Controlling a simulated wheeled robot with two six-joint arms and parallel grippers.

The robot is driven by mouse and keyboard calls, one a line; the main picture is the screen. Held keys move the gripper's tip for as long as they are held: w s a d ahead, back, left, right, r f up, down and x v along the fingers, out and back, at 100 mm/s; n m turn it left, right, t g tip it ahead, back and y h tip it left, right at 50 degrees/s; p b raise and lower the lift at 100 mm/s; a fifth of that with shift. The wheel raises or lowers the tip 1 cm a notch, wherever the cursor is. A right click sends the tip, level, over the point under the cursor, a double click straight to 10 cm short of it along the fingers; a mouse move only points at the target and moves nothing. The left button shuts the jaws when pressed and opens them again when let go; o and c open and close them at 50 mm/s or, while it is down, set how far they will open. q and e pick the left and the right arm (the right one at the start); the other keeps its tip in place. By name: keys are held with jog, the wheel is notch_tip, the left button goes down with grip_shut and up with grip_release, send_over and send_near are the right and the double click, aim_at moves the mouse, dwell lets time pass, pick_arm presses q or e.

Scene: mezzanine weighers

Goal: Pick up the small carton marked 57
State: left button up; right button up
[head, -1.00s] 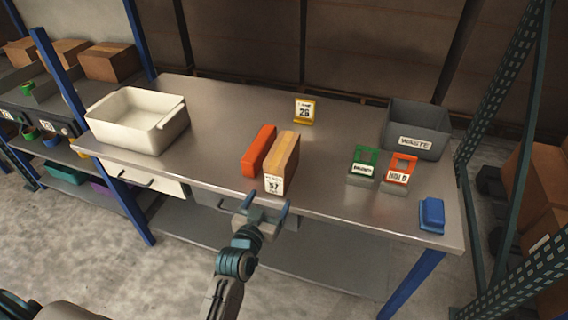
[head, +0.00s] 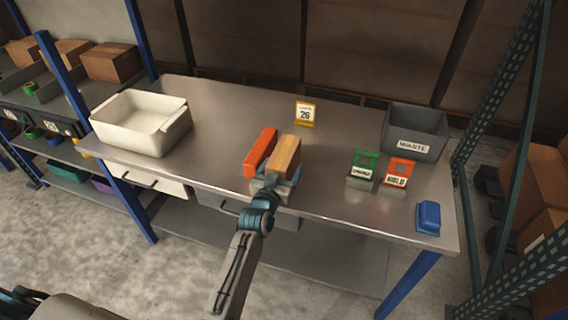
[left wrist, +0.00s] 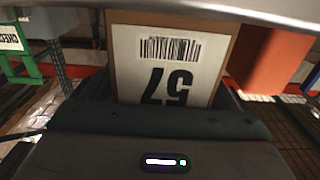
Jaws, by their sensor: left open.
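The small carton (head: 286,154) is a tan box standing near the front edge of the steel table. Its white label marked 57 shows upside down, large and close in the left wrist view (left wrist: 165,65); in the head view my gripper covers that end. My left gripper (head: 277,180) is open at the carton's near end, one finger towards each side. I cannot tell whether the fingers touch it.
An orange-red box (head: 260,152) stands close along the carton's left side. A cream tub (head: 140,135) is at the left, a grey WASTE bin (head: 417,146) at the right. A yellow 26 sign (head: 305,113), green and orange signs and a blue object (head: 428,216) also stand on the table.

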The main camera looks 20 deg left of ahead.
pick_arm(q)
jog(key=shift+r, duration=0.1)
jog(key=c, duration=1.4)
